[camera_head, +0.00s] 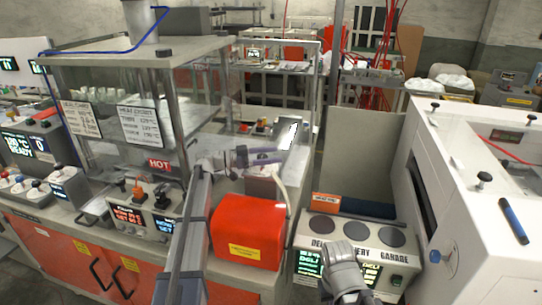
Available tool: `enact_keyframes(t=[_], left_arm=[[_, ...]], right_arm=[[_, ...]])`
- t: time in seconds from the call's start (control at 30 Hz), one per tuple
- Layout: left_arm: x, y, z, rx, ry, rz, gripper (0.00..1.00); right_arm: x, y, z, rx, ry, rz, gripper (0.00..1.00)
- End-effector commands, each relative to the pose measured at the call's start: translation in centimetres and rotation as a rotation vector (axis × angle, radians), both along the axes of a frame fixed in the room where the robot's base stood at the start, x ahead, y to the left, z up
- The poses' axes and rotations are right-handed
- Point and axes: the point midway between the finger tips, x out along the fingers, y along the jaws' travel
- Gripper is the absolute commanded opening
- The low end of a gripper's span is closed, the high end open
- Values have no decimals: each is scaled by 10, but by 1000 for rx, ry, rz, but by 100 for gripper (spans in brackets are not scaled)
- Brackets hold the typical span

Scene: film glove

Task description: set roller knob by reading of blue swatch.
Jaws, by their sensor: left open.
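My left gripper (282,157) is open and empty, its two purple fingers pointing right above the bench behind the red box. No knob is marked clearly as the roller knob. An orange knob (137,190) and a black knob (161,196) stand on a control box with lit displays, left of my left arm. A blue knob (434,256) sits on the white machine's front at right. No piece is clearly the blue swatch; a dark blue strip (368,208) lies behind the three dark discs. My right gripper does not show; only a grey link of my right arm is at the bottom.
A red box (247,232) stands beside my left arm. A glass-sided cabinet (140,62) with a HOT label is at left. A panel with dark discs (356,229) and green displays is at front right. The white machine (486,190) fills the right side.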

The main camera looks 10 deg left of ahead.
Motion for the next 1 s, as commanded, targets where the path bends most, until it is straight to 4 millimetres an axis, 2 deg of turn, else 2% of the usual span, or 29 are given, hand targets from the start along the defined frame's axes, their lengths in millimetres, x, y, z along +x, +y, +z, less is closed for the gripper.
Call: enact_keyframes(t=[0.27, 0.5, 0.7, 1.0], left_arm=[[-3, 7, 0, 0, 0, 2, 76], [-18, 43, 0, 0, 0, 3, 76], [-28, 65, 0, 0, 0, 1, 76], [-32, 72, 0, 0, 0, 0, 76]], right_arm=[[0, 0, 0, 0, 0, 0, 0], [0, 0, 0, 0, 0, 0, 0], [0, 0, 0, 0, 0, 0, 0], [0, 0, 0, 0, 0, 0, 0]])
